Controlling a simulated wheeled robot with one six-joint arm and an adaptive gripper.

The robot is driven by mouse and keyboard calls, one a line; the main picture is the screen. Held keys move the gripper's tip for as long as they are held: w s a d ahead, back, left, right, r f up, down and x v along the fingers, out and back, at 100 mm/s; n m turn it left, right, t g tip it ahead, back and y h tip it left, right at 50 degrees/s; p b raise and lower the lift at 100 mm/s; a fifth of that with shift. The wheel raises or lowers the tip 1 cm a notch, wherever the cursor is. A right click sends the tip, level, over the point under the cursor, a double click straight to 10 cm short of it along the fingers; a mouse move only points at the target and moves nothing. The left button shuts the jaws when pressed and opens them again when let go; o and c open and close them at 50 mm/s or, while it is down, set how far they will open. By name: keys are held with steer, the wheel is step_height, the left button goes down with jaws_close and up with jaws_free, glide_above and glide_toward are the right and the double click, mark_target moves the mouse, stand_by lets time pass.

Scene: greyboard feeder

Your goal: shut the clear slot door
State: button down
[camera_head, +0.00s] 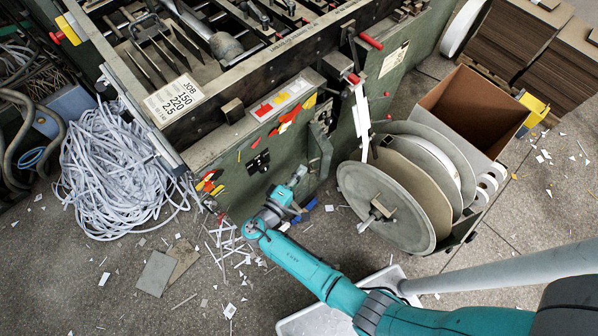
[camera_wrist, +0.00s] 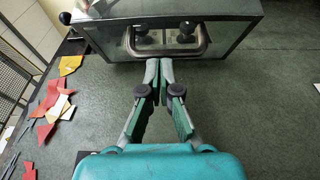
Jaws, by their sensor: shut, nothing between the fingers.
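A panel with a grey metal frame, which looks like the clear slot door (camera_wrist: 230,37), spans the top of the wrist view. A bar handle (camera_wrist: 203,46) crosses its front, and dark round knobs show behind the handle. My gripper (camera_wrist: 159,64) is shut and empty, its fingertips at the lower edge of the handle in the picture; I cannot tell whether they touch it. In the head view my gripper (camera_head: 299,177) is low beside the green machine's front, near a dark upright panel (camera_head: 320,150). I cannot tell how far the door stands open.
The green machine (camera_head: 225,158) fills the upper middle. Large grey reels (camera_head: 385,205) stand right of my gripper, with an open cardboard box (camera_head: 470,110) behind. A heap of white strips (camera_head: 115,170) lies left. Red and yellow scraps (camera_wrist: 50,105) lie left in the wrist view.

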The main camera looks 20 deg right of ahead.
steer(key=shift+s+d, duration=0.1)
steer(key=shift+s+d+n+t, duration=0.2)
steer(key=shift+d+n+t, duration=0.1)
steer(key=shift+t, duration=0.1)
steer(key=shift+s+d+n+t+y, duration=0.3)
steer(key=shift+t+y, duration=0.1)
steer(key=shift+y, duration=0.1)
